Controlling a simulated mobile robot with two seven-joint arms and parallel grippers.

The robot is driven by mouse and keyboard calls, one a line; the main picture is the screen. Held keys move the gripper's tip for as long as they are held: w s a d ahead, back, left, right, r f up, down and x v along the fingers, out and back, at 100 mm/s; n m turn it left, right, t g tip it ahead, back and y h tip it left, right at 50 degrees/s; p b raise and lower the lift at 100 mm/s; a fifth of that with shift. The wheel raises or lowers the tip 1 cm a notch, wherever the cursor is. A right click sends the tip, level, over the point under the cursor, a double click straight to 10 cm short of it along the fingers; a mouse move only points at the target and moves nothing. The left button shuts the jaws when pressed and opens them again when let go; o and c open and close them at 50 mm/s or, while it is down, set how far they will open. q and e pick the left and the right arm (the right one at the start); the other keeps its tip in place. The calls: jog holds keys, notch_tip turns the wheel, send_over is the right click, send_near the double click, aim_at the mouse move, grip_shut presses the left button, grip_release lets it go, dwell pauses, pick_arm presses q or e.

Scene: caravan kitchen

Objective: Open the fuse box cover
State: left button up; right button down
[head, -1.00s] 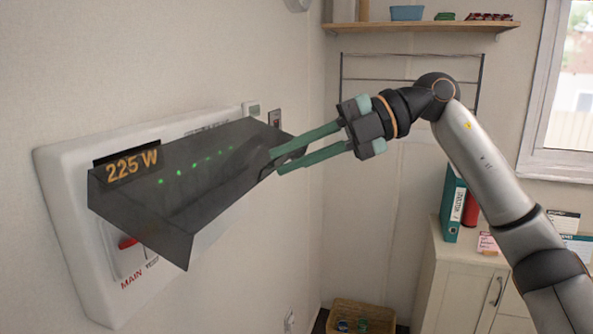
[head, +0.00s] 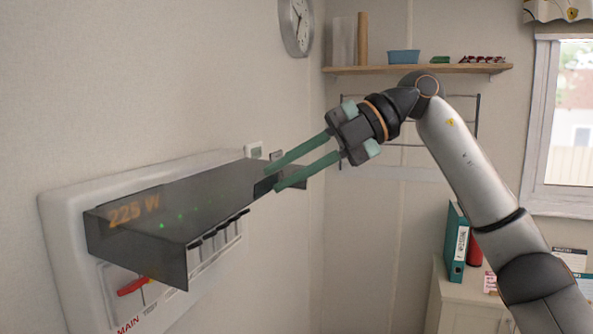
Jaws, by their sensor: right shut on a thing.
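The fuse box (head: 62,232) is a white unit on the left wall. Its dark see-through cover (head: 185,205) is swung up and stands out from the box, close to level. A row of black breaker switches (head: 215,240) and a red main switch (head: 133,287) show below it. A "225 W" readout and green lights show dimly through the cover. My right gripper (head: 268,184) has its green fingers shut on the cover's edge at its right end. The exact contact is partly hidden by the fingers. My left gripper is not in view.
A wooden shelf (head: 420,69) with a blue bowl (head: 404,57) is on the back wall above a wire rack. A clock (head: 296,27) hangs at the top. A cabinet (head: 455,300) with a teal binder (head: 457,243) stands at lower right. The air between box and cabinet is clear.

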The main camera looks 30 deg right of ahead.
jog(key=shift+w+a+f, duration=0.25)
jog(key=shift+a+f, duration=0.05)
jog(key=shift+a, duration=0.05)
jog(key=c, duration=1)
grip_release()
jog(key=shift+w, duration=0.1)
jog(key=shift+c, duration=0.2)
jog(key=v, duration=1.3)
jog(key=shift+c, duration=0.3)
